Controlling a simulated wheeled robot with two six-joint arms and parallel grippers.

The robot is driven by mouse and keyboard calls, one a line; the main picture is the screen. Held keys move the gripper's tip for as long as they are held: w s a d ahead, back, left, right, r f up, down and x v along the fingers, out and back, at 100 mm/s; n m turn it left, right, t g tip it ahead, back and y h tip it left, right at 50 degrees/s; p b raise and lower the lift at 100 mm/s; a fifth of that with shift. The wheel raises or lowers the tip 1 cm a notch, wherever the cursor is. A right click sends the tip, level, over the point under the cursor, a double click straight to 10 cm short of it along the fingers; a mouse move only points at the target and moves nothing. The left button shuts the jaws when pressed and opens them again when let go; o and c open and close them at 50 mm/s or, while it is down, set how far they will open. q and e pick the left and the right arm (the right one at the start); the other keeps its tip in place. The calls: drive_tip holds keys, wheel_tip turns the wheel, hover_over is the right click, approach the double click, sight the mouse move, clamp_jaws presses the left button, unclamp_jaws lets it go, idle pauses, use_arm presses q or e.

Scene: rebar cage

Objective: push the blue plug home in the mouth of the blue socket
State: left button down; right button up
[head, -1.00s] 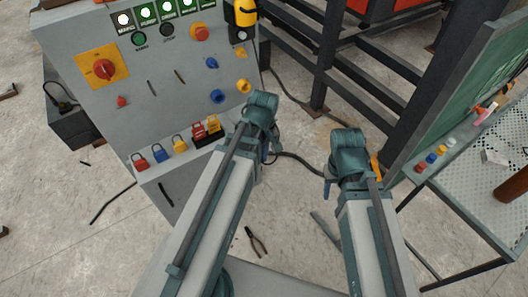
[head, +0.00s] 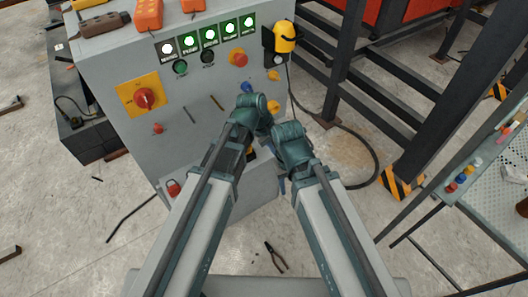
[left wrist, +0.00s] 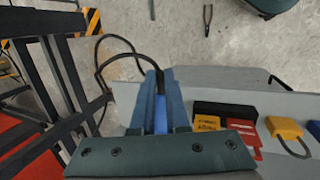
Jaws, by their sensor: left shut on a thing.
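In the left wrist view my left gripper (left wrist: 160,88) is shut on the blue plug (left wrist: 160,113), which shows as a narrow blue strip between the fingers. A black cable loops away near it. In the head view my left wrist is in front of the grey panel and hides the plug and part of the sockets. A small blue fitting (head: 247,87) shows just above that wrist. The lower blue fitting, seen earlier, is hidden, so I cannot see plug and socket mouth together. My right wrist (head: 293,147) is close to the left one; its fingertips are hidden.
The grey panel (head: 195,90) carries a red rotary switch (head: 144,98), lit buttons and yellow fittings (head: 272,106). Dark steel frames (head: 405,165) and a perforated table (head: 495,190) stand right. Pliers (head: 275,257) lie on the floor.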

use_arm(q)
drive_tip(key=shift+s+d, duration=0.35)
use_arm(e)
drive_tip(key=shift+w+a, duration=0.45)
drive_tip(key=shift+w, duration=0.1)
use_arm(q)
drive_tip(key=shift+w+a, duration=0.6)
drive_tip(key=shift+w, duration=0.25)
drive_tip(key=shift+w+a, duration=0.6)
drive_tip(key=shift+w, duration=0.2)
drive_tip(key=shift+w+a, duration=0.6)
drive_tip(key=shift+w, duration=0.25)
use_arm(e)
drive_tip(key=shift+s+d, duration=0.25)
drive_tip(key=shift+s, duration=0.05)
use_arm(q)
drive_tip(key=shift+r, duration=0.1)
drive_tip(key=shift+w+a, duration=0.6)
drive_tip(key=shift+w, duration=0.2)
drive_tip(key=shift+w+a, duration=0.6)
drive_tip(key=shift+w, duration=0.2)
drive_tip(key=c, duration=0.8)
unclamp_jaws()
drive_tip(key=shift+c, duration=0.2)
